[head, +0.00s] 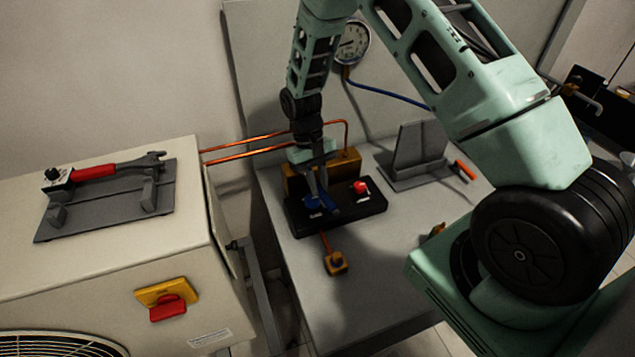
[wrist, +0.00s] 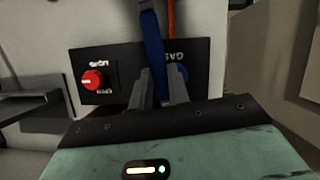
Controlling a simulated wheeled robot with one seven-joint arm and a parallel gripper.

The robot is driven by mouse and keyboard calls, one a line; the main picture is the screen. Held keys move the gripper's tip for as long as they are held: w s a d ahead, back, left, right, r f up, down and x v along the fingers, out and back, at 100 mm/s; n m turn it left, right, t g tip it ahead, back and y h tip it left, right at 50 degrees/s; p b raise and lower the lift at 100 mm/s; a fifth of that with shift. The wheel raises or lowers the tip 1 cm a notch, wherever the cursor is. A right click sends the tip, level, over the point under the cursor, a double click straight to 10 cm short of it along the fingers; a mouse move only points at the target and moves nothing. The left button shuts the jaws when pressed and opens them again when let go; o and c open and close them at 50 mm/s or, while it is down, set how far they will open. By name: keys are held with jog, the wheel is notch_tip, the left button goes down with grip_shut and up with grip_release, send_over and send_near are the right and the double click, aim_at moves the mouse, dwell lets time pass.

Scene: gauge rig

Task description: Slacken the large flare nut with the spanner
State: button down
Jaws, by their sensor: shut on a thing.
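The spanner (head: 95,172) has a red grip and a grey open jaw. It lies on a dark holder plate (head: 110,213) on top of the white unit at the left, away from my gripper. My gripper (head: 320,201) is over the black panel (head: 362,204) on the bench. In the wrist view, its fingers (wrist: 161,92) are shut around a narrow blue strip-like piece (wrist: 152,45). A blue knob (wrist: 183,72) is partly hidden beside the right finger. I cannot make out the large flare nut; copper pipes (head: 262,149) run from the white unit towards the bench.
A red knob (head: 360,187) is on the panel, also visible in the wrist view (wrist: 92,80). A brass-coloured block (head: 347,163) stands behind it. A round gauge (head: 352,43) hangs on the backboard. A grey stand (head: 420,150) is at the right. The bench front is mostly clear.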

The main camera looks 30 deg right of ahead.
aim_at(328, 203)
jog(key=shift+d+n+h, duration=0.3)
jog(key=shift+d+n, duration=0.45)
jog(key=shift+n, duration=0.05)
dwell(0.5)
jog(key=shift+a+m+y, duration=0.4)
jog(key=shift+a+m, duration=0.5)
jog(key=shift+s, duration=0.15)
dwell(0.5)
jog(key=shift+s+a+p, duration=0.15)
jog(key=shift+s+p, duration=0.45)
jog(key=shift+s, duration=1.7)
jog(key=shift+r, duration=0.1)
jog(key=shift+r+p, duration=1.7)
jog(key=shift+r, duration=0.5)
